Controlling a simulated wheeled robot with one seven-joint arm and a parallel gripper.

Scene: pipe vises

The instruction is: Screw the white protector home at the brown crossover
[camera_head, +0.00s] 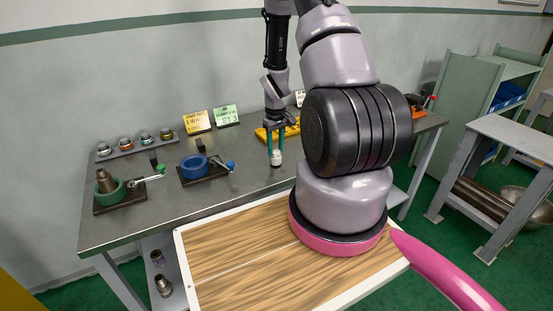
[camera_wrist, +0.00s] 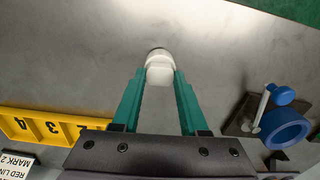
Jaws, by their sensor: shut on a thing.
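My gripper (camera_head: 275,149) is shut on the white protector (camera_head: 276,159), which hangs below the green fingers above the bare bench top. The wrist view shows the same white protector (camera_wrist: 159,68) between the two fingertips (camera_wrist: 160,78). The brown crossover (camera_head: 107,182) stands upright in the green vise (camera_head: 110,192) at the left of the bench, well to the left of my gripper. The crossover is out of the wrist view. I cannot tell how far the protector is above the bench.
A blue vise (camera_head: 194,166), empty as far as I see, stands between crossover and gripper; it shows in the wrist view (camera_wrist: 284,128). A rack of several protectors (camera_head: 137,146) and two cards (camera_head: 197,122) stand behind. A yellow numbered tray (camera_head: 265,134) lies behind my gripper.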

